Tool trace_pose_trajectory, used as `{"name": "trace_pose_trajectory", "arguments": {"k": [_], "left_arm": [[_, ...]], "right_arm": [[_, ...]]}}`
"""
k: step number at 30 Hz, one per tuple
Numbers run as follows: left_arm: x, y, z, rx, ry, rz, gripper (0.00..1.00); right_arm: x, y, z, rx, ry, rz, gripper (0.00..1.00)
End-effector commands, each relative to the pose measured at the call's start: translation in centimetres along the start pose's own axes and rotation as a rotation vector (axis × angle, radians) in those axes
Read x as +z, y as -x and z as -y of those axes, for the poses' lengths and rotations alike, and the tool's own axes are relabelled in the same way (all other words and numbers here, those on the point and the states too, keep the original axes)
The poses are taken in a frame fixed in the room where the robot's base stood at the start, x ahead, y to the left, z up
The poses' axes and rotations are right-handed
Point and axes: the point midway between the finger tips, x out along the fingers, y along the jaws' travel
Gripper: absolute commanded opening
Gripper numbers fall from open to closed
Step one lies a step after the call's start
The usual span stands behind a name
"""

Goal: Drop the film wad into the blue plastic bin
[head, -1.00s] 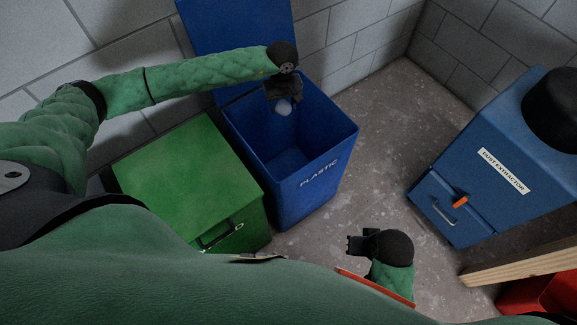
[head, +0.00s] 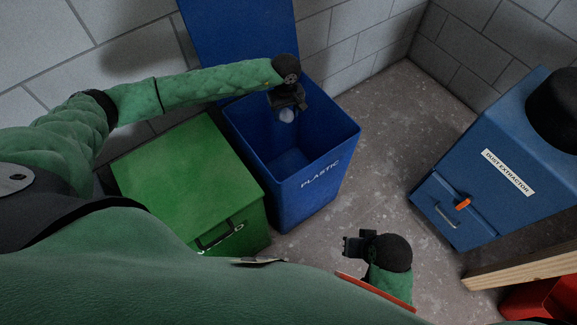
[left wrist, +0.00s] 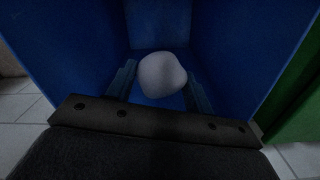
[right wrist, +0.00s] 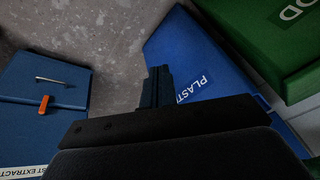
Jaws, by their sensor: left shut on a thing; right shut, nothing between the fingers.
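The film wad is a whitish rounded lump (head: 286,115), held below my left gripper (head: 287,106) at the mouth of the blue plastic bin (head: 312,170). The wad (left wrist: 162,75) also shows in the left wrist view between the two fingers, with the bin's blue walls around it. The bin is labelled PLASTIC, and its lid (head: 235,40) stands open against the wall. My right gripper (head: 350,245) is shut and empty, over the floor to the right of the bin's front; its closed fingers (right wrist: 157,86) show in the right wrist view.
A closed green bin (head: 185,175) stands left of the blue bin. A blue dust extractor (head: 490,165) stands at the right, with a timber batten (head: 520,266) and a red object (head: 540,298) near it. Bare concrete floor (head: 385,120) lies between.

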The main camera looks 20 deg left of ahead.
Motion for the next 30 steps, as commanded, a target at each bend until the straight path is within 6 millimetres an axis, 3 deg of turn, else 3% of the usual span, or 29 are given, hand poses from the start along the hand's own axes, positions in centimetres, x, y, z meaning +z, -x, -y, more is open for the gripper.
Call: {"name": "trace_pose_trajectory", "arguments": {"k": [6,7,11,22,30], "left_arm": [[0.0,0.0,0.0,0.0,-0.001,0.0,0.31],[0.0,0.0,0.0,0.0,-0.001,0.0,0.54],[0.0,0.0,0.0,0.0,-0.001,0.0,0.77],[0.0,0.4,0.0,0.001,-0.001,0.0,0.77],[-0.1,4.2,-0.1,0.003,-0.001,-0.002,0.77]], "right_arm": [[0.1,0.0,0.0,0.0,0.001,0.001,0.0],[0.1,0.0,0.0,0.0,0.001,0.001,0.0],[0.1,0.0,0.0,0.0,0.001,0.001,0.0],[0.0,-0.2,0.1,-0.002,0.0,-0.002,0.0],[-0.3,-1.5,1.0,-0.025,0.007,-0.036,0.0]]}}
